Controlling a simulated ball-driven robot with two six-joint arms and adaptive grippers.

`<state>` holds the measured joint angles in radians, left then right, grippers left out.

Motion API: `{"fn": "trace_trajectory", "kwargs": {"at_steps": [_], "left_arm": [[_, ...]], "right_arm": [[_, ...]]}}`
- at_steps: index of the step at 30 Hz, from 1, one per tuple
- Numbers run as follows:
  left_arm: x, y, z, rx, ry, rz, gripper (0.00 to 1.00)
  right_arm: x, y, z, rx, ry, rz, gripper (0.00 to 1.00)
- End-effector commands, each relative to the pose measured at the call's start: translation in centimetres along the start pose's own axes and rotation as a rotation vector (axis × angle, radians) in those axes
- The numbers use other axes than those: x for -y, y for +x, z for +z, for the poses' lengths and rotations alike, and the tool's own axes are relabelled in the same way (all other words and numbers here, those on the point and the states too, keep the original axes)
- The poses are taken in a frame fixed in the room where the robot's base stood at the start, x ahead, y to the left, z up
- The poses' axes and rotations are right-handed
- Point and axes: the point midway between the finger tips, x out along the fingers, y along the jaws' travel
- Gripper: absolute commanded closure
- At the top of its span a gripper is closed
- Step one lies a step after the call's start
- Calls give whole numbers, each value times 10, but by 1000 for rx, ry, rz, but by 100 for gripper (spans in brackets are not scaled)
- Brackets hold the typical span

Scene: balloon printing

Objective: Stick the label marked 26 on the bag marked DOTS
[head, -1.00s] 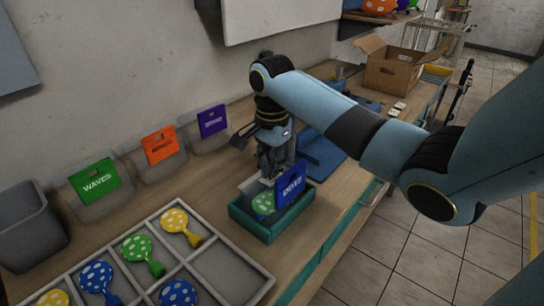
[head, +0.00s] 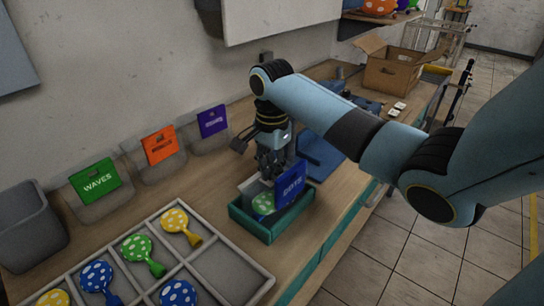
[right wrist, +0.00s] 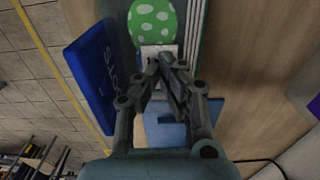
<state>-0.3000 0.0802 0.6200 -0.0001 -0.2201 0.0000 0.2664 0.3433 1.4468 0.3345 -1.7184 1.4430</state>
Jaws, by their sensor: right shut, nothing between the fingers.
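The DOTS bag has a blue header card (head: 291,185) and a clear body with a green dotted balloon (head: 263,204). It leans in a green open box (head: 245,222) on the bench. In the right wrist view the blue card (right wrist: 98,75) is at the left and the green balloon (right wrist: 152,20) at the top. My right gripper (head: 270,174) is shut and empty, low over the bag. Its fingertips (right wrist: 162,60) are at a small white patch (right wrist: 158,49) just below the balloon, which looks like a label. I cannot read its number or tell whether the fingers touch it. My left gripper is not in view.
A divided tray (head: 262,282) of dotted balloons lies at the front left. Bins with green WAVES (head: 95,182), orange (head: 160,146) and purple (head: 212,121) cards line the wall. A blue mat (head: 325,160) and a cardboard box (head: 393,73) are farther back.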

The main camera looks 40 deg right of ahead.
Motion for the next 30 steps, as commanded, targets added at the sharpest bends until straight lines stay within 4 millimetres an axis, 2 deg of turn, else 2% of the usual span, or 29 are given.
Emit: {"fn": "trace_trajectory", "kwargs": {"at_steps": [30], "left_arm": [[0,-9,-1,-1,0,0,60]], "right_arm": [[-2,2,0,1,0,4,100]]}}
